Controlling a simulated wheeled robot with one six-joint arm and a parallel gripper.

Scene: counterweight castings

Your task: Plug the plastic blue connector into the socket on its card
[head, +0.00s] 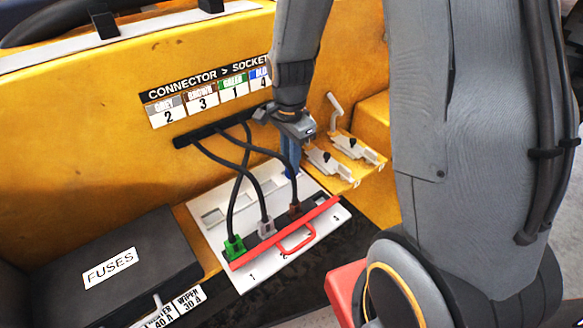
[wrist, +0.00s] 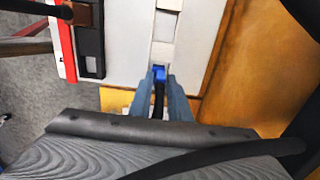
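My gripper (head: 290,166) points down at the back right of the white socket panel (head: 262,272). Its two blue-grey fingers lie close on both sides of the blue connector (wrist: 159,72) and appear shut on it. In the head view, only a bit of blue (head: 290,174) shows at the fingertips. I cannot tell whether the connector touches the panel. Its black cable (wrist: 159,103) runs back between the fingers. The card (head: 208,93) pairs grey with 2, brown with 3, green with 1 and blue with 4. Socket 4 is hidden behind my arm or out of view.
Green (head: 234,247), grey (head: 266,227) and brown (head: 294,208) connectors stand in the front row, their black cables crossing above the panel. A red bar with a handle (head: 297,237) runs along the front. Toggle clamps (head: 328,166) stand to the right, a black fuse box (head: 108,268) left.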

